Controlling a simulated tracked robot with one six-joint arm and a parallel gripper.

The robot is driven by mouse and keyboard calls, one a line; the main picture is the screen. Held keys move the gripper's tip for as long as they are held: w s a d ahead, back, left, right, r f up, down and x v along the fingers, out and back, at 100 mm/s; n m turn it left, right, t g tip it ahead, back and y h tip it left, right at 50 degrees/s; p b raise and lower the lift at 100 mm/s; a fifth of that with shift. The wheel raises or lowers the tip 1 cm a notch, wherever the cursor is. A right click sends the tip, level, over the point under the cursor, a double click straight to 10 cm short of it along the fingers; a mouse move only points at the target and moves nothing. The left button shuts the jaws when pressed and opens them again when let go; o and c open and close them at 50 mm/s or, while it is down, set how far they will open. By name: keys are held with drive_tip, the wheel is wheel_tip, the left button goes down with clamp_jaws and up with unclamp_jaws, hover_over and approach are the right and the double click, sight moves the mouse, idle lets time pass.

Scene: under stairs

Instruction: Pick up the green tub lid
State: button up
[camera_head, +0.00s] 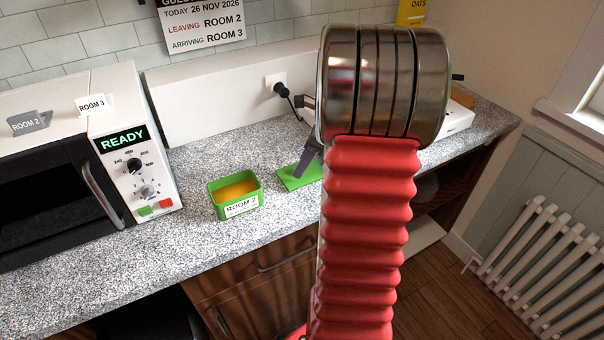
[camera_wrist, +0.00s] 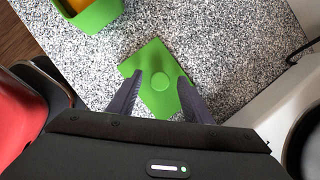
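The green tub lid (camera_head: 296,177) lies flat on the speckled worktop, just right of the green tub (camera_head: 237,209). My gripper (camera_wrist: 160,78) is open, with one dark finger on each side over the lid's near half. Nothing is between the fingers but the view of the lid. In the head view one finger (camera_head: 308,160) shows above the lid; my red arm hides much of the rest. I cannot tell whether the fingers touch the lid.
The open tub holds orange contents and has a "ROOM 2" label. A microwave (camera_head: 150,160) reading "READY" stands to the left. A black plug and cable (camera_head: 282,90) are at the back wall. A white appliance (camera_head: 460,112) stands to the right. Worktop in front of the lid is clear.

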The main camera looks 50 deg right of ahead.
clamp_jaws()
idle(0.3)
drive_tip(key=shift+r, duration=0.1)
wheel_tip(320, 180, up, 10)
idle(0.8)
drive_tip(key=c, duration=0.7)
unclamp_jaws()
clamp_jaws()
